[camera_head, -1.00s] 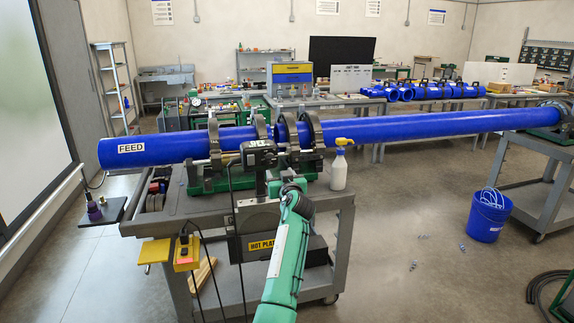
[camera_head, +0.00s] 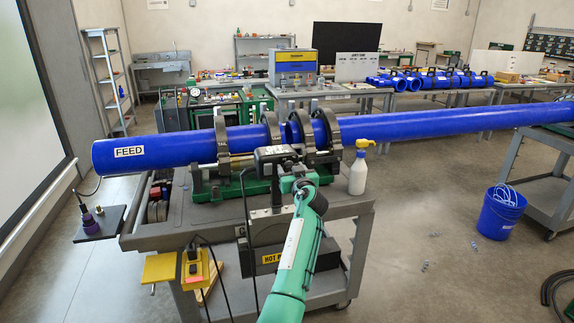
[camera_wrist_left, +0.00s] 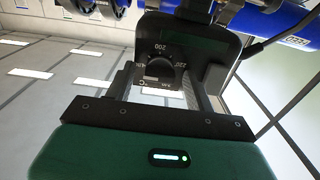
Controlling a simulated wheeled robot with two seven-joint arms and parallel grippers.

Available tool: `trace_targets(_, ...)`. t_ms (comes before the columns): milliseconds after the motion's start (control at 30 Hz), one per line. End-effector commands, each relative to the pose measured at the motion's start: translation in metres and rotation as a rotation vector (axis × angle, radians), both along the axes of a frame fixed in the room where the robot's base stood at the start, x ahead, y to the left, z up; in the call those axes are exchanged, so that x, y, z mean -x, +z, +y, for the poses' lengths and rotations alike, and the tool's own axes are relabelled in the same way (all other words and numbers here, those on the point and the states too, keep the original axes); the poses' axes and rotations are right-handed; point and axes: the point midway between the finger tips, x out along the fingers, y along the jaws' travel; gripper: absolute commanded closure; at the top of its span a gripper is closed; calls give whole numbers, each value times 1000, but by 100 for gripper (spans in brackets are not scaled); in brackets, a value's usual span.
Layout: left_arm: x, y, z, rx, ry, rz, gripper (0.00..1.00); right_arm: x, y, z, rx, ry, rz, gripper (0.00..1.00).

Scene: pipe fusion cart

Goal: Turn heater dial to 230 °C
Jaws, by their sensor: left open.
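The heater's black control box (camera_head: 278,154) stands above the hot plate housing on the cart, in front of the blue pipe. In the left wrist view its face carries a round black dial (camera_wrist_left: 160,68) with white numerals and a °C mark around it. The exact setting is too small to read. My left gripper (camera_wrist_left: 163,82) is open, with one finger on each side of the dial; I cannot tell whether they touch it. In the head view my left gripper (camera_head: 290,177) is at the control box, its fingers largely hidden. My right gripper is out of view.
The long blue pipe (camera_head: 180,149) lies in clamps (camera_head: 222,145) just behind the control box. A spray bottle (camera_head: 358,172) stands right of the clamps. A yellow switch box (camera_head: 195,269) with cables hangs at the cart's front. Open floor lies to the right, with a blue bucket (camera_head: 501,212).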

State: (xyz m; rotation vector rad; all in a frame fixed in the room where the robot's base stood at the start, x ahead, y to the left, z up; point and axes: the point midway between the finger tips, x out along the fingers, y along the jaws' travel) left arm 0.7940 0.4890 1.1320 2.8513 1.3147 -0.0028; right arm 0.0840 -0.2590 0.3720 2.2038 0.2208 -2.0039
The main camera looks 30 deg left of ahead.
Motion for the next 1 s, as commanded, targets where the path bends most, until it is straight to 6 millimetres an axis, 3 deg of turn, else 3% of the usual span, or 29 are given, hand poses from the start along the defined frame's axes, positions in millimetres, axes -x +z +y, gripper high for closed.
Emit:
trace_targets(300, 0, 0, -1, 0, 0, 0, 45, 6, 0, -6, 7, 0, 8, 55)
trace_targets(533, 0, 0, 0, 0, 0, 0, 90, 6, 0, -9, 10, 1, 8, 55)
trace_targets(1000, 0, -1, 0, -70, 0, 80, 90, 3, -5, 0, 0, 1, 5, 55)
